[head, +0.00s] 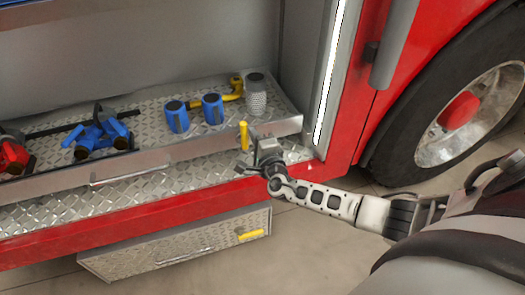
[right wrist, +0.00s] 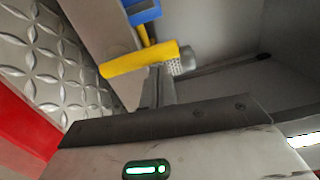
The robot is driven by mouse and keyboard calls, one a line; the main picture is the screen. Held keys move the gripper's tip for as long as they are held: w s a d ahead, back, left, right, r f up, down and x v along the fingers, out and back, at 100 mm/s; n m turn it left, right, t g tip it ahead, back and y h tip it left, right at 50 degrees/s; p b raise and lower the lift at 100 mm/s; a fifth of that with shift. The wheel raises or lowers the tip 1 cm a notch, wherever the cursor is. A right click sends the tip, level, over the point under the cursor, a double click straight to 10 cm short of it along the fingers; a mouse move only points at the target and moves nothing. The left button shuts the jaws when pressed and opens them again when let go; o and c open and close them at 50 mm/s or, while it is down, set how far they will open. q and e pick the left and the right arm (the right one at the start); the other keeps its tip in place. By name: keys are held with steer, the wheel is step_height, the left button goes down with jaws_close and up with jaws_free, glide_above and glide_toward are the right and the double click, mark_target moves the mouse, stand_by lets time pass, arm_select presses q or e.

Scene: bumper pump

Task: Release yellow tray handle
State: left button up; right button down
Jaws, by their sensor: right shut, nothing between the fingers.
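The yellow tray handle (head: 243,135) stands upright at the front edge of the metal pull-out tray (head: 185,151), near its right end. In the right wrist view the yellow handle (right wrist: 132,63) lies across the picture just beyond my fingertips. My right gripper (head: 257,143) is beside the handle, on its right. In the right wrist view my right gripper (right wrist: 158,80) shows its fingers closed together with nothing between them. I cannot tell whether the fingertips touch the handle. My left gripper is not in view.
The tray holds two blue cylinders (head: 177,117), a grey cylinder (head: 256,94), a yellow fitting (head: 232,93), blue tools (head: 98,137) and a red tool (head: 12,155). Below, a drawer (head: 130,262) has another yellow handle (head: 250,234). A large wheel (head: 460,110) stands at right.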

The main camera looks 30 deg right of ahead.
stand_by(0.4)
steer(key=s+d+p, duration=0.1)
steer(key=s, duration=1)
steer(key=shift+s+d, duration=0.3)
steer(key=shift+d, duration=0.1)
